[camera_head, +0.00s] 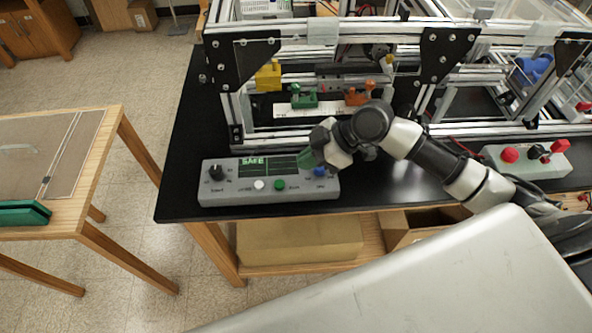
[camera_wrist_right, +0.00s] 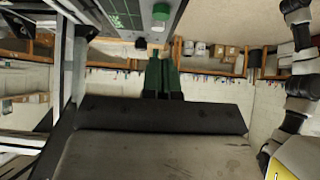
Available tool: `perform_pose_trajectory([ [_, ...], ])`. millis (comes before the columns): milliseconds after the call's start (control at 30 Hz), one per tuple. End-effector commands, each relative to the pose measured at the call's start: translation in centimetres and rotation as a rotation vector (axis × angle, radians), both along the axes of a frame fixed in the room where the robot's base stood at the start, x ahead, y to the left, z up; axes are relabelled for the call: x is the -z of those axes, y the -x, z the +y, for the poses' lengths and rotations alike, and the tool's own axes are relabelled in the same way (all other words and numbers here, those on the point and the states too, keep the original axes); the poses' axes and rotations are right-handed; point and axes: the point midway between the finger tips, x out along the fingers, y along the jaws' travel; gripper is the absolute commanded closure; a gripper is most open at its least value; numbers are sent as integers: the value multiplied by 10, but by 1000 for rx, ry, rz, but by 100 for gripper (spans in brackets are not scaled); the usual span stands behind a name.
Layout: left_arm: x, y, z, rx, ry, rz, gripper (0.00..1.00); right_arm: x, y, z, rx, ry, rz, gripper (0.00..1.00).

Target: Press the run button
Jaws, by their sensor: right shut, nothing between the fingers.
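The grey control panel (camera_head: 222,194) lies at the front left of the black bench, with a screen reading SAFE (camera_head: 253,162), a black knob (camera_head: 215,172), a white button (camera_head: 259,184), a green button (camera_head: 280,185) and a blue button (camera_head: 320,170). The small labels are too blurred to read, so I cannot tell which button is run. My right gripper (camera_head: 307,159) has green fingertips, shut and empty, by the panel's right part, overlapping the screen's right edge. Its shut fingers (camera_wrist_right: 162,75) show in the right wrist view, with the panel (camera_wrist_right: 120,8) above them. My left gripper is not in view.
An aluminium extrusion frame (camera_head: 320,30) stands behind the panel, with yellow, green and orange clamps inside. Another grey box with a red button (camera_head: 510,155) is at right. A wooden table (camera_head: 90,150) stands at left, across open floor.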

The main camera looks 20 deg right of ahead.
Motion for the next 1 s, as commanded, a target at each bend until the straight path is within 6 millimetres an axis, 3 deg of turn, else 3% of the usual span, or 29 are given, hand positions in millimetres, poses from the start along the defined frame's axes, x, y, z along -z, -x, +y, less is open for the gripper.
perform_pose_trajectory([
  [200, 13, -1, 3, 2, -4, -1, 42, -24, 7, -26, 1, 2, -3, 100],
  [400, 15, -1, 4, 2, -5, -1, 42, -36, 10, -33, -1, 0, -2, 100],
  [1000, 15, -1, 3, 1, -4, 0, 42, -31, 13, -30, 1, 2, 4, 100],
])
